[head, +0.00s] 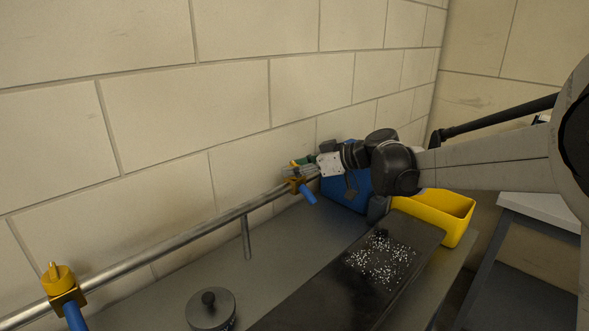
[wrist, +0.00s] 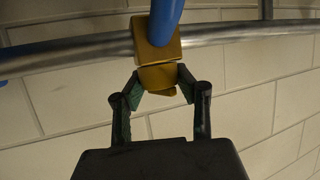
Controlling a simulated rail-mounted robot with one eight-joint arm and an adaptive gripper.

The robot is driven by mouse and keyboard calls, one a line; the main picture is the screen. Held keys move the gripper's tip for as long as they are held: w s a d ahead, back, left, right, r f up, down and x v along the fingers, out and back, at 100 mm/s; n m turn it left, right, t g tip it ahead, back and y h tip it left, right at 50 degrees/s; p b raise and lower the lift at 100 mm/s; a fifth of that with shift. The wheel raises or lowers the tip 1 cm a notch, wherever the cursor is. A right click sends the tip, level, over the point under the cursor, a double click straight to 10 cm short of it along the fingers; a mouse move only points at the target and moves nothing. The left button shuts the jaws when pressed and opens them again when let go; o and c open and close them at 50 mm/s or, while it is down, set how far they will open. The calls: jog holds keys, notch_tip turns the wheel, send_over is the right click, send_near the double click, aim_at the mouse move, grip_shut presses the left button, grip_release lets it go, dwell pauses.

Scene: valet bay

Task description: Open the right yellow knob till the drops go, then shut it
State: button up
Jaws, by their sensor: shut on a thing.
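The right yellow knob (wrist: 158,77) sits on a brass-coloured valve block (wrist: 153,52) on the metal pipe, with a blue hose end below it in the head view (head: 308,196). My gripper (wrist: 162,87) is shut on this knob, one finger at each side. In the head view my gripper (head: 299,166) reaches the valve from the right and largely hides the knob. White drops (head: 380,262) are spread over part of a dark panel (head: 318,300). Whether water comes from the hose cannot be told.
Another yellow knob (head: 58,278) with a blue hose is at the pipe's near left end. The pipe (head: 190,232) runs along the block wall. A blue box (head: 342,192) and a yellow bin (head: 440,215) stand by my arm. A round dark lidded thing (head: 210,309) stands on the bench.

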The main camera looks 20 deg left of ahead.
jog(key=m+t+h, duration=0.1)
jog(key=m+t, duration=0.2)
jog(key=t, duration=0.1)
jog(key=shift+s+m, duration=0.15)
jog(key=shift+m, duration=0.15)
jog(key=shift+m+t+h, duration=1.2)
jog(key=shift+m+t, duration=0.5)
jog(key=shift+h, duration=0.3)
jog(key=o, duration=1.2)
jog(key=v, duration=1.1)
jog(key=shift+s+d, duration=0.25)
jog(key=shift+d, duration=0.15)
